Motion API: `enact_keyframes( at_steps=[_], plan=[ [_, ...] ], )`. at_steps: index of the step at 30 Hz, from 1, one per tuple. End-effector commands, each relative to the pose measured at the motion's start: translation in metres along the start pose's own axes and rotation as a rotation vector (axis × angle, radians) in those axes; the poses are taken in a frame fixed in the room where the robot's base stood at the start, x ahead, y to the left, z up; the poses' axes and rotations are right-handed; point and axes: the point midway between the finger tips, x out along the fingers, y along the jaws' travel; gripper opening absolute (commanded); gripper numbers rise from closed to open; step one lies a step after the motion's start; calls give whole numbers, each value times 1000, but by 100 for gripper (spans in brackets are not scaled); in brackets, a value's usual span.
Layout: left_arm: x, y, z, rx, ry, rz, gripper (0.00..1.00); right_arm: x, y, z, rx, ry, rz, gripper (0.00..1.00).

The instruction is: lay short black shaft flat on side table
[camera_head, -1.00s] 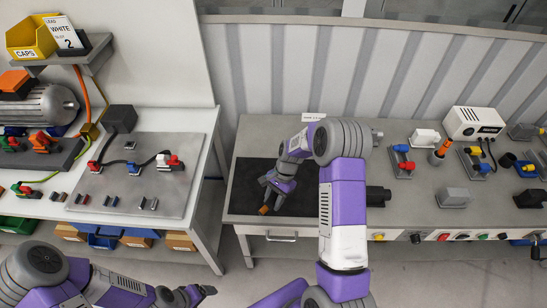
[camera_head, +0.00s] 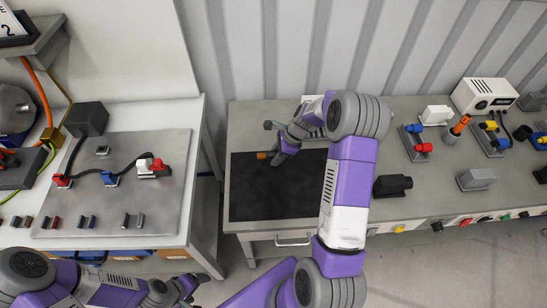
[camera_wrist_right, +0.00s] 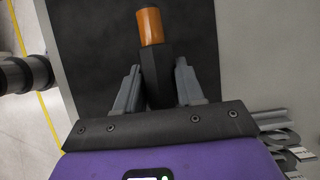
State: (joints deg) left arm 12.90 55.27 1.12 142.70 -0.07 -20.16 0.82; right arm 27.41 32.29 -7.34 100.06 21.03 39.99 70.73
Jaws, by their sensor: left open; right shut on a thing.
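The short black shaft (camera_wrist_right: 155,75) has an orange end (camera_wrist_right: 150,26) and sits between the two fingers of my right gripper (camera_wrist_right: 157,88), which is shut on it. In the head view my right gripper (camera_head: 274,145) is over the far left part of a dark mat on the side table (camera_head: 250,113); the orange end points left. Whether the shaft touches the mat is unclear. My left gripper (camera_head: 190,290) is open and empty, low in front of the left bench.
The dark mat (camera_head: 265,200) is bare apart from my arm above it. The left bench (camera_head: 190,150) holds a grey plate with small connectors, across a gap.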

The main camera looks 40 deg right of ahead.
Motion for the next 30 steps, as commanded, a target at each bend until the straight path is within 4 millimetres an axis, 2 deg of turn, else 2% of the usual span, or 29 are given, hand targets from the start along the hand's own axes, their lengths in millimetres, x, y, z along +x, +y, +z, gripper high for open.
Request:
enact_keyframes(
  at_steps=[8,24,30],
  plan=[
    [10,-4,0,1,0,0,81,10,0,-5,-2,0,-1,1],
    [56,-21,-2,0,0,0,81,58,0,-28,-3,0,-1,1],
    [59,-22,-3,0,0,0,81,61,-1,-30,-3,0,-1,1]
  ],
)
